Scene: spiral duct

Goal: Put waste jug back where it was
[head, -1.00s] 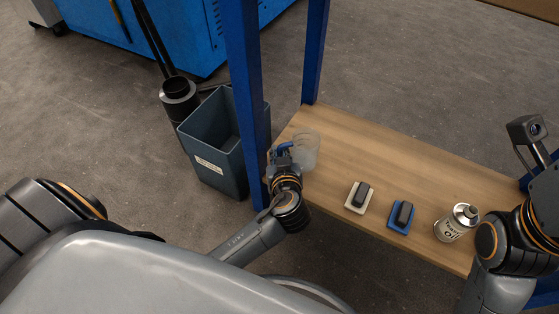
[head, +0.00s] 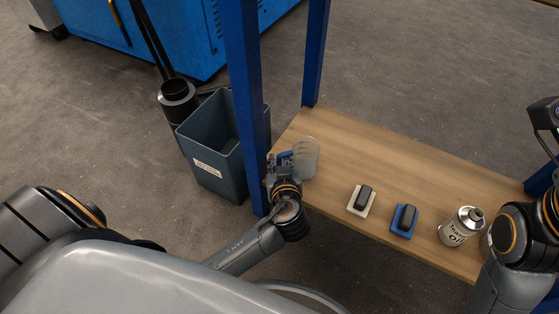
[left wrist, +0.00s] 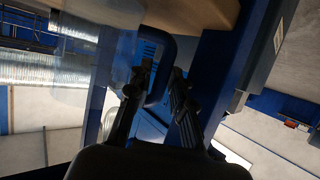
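The waste jug (head: 305,160) is a clear, see-through vessel with a blue handle, over the left end of the wooden shelf (head: 420,165). It looks upright; I cannot tell whether its base touches the wood. My left gripper (head: 281,160) is at its left side, shut on the handle. In the left wrist view the blue handle (left wrist: 158,92) lies between the two dark fingers (left wrist: 160,85), and the clear jug wall (left wrist: 85,60) fills the left side. My right arm is at the right edge of the head view; its gripper is not clearly in view.
A blue post (head: 246,110) stands just left of the gripper, with a grey bin (head: 213,168) behind it. On the shelf are a white-based block (head: 354,208), a blue-based block (head: 397,231) and an oil can (head: 455,232). The shelf's back middle is clear.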

